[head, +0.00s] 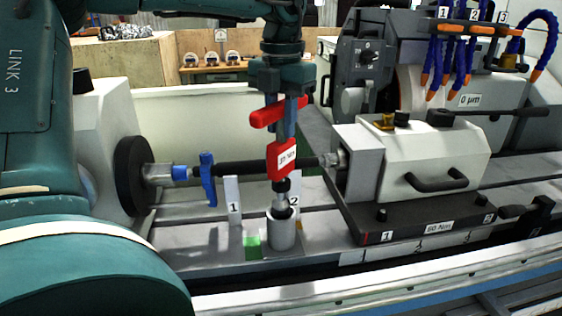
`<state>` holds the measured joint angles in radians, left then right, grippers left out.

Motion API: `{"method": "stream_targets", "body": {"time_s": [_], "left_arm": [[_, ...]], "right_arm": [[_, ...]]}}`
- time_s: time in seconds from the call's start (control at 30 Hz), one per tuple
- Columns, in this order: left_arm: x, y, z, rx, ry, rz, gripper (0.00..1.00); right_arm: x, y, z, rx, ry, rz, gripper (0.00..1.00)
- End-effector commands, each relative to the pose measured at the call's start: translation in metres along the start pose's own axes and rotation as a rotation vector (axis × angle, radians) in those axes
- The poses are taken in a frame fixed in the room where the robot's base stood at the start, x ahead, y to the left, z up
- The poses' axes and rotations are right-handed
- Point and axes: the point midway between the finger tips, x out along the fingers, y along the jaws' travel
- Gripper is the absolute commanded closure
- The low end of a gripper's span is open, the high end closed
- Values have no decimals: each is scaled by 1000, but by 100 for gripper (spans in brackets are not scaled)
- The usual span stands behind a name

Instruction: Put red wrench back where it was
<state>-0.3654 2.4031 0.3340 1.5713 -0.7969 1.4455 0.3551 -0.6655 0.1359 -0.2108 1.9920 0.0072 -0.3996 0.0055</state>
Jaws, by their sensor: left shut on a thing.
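The red wrench (283,160) hangs upright, with a red cross handle at the top and a red block with a white label lower down. My left gripper (284,112) points down from above and is shut on the wrench near its handle. The wrench's dark and metal lower end is at the mouth of a grey cylindrical holder (281,233). I cannot tell how far the tip sits inside the holder. My right gripper is not in view.
A workpiece bar with a blue clamp (207,179) runs behind the wrench. Upright plate 1 (233,201) stands left of the holder, and plate 2 is partly hidden behind the wrench. The white tailstock (425,158) is on the right; blue hoses (449,62) hang behind it.

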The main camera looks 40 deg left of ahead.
Motion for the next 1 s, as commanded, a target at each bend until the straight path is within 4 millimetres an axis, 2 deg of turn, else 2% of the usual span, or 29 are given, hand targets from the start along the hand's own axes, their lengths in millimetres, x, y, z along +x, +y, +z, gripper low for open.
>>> {"method": "stream_targets", "body": {"time_s": [0.1, 0.37, 0.6, 1.0], "left_arm": [[22, 0, 0, 0, 1, -1, 100], [45, 0, 1, -1, -1, 0, 100], [78, 0, 1, -2, -1, 1, 100], [86, 0, 2, -2, -4, 1, 100]], "right_arm": [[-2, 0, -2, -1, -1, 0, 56], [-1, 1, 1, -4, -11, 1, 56], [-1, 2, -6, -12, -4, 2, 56], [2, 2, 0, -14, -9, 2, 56]]}}
